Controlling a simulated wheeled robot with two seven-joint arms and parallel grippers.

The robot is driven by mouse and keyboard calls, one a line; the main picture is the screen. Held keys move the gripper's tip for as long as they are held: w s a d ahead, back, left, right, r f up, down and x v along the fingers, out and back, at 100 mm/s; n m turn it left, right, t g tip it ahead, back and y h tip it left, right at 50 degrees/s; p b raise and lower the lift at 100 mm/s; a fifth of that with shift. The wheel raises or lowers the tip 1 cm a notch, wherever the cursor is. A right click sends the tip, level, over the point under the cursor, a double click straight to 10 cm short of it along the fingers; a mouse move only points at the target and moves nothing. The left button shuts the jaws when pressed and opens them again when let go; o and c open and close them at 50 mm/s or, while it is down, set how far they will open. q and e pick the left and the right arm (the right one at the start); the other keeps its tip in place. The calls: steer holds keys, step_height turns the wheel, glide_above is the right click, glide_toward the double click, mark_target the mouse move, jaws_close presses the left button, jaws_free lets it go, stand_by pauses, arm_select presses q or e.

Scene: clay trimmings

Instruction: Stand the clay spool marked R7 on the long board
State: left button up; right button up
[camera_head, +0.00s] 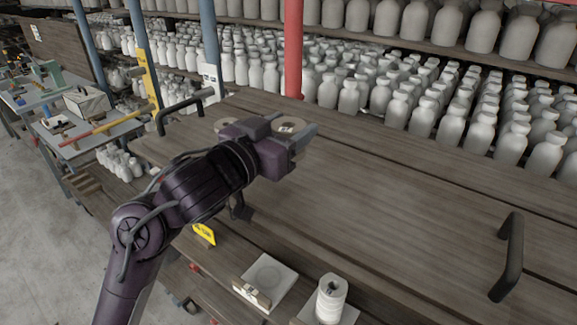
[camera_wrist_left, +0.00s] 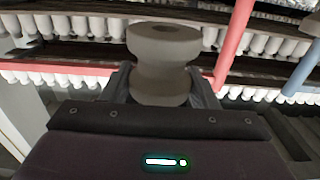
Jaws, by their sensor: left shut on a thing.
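My left gripper (camera_head: 296,136) is shut on a clay spool (camera_head: 291,125), whose pale round top shows between the fingers over the wooden board. In the left wrist view the spool (camera_wrist_left: 165,68) is grey-brown, with wide ends and a narrow waist, held between the two fingers. A mark shows on its top in the head view, but it is too small to read. The long wooden board (camera_head: 400,205) lies below. I cannot tell whether the spool touches it. A second round tan top (camera_head: 226,124) shows just behind my gripper, partly hidden. My right gripper is not in view.
Dark handles rise at the board's left end (camera_head: 185,106) and right end (camera_head: 511,258). A red post (camera_head: 293,50) stands behind it, before shelves of pale bottles. The board's right half is clear.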

arm_select(q)
step_height(320, 180, down, 3)
steer(key=shift+r, duration=0.1)
step_height(320, 180, down, 3)
steer(key=shift+f, duration=0.25)
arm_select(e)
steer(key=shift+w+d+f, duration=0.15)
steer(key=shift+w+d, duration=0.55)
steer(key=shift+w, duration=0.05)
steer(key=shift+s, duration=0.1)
arm_select(q)
steer(key=shift+f, duration=0.2)
steer(key=o, duration=1.1)
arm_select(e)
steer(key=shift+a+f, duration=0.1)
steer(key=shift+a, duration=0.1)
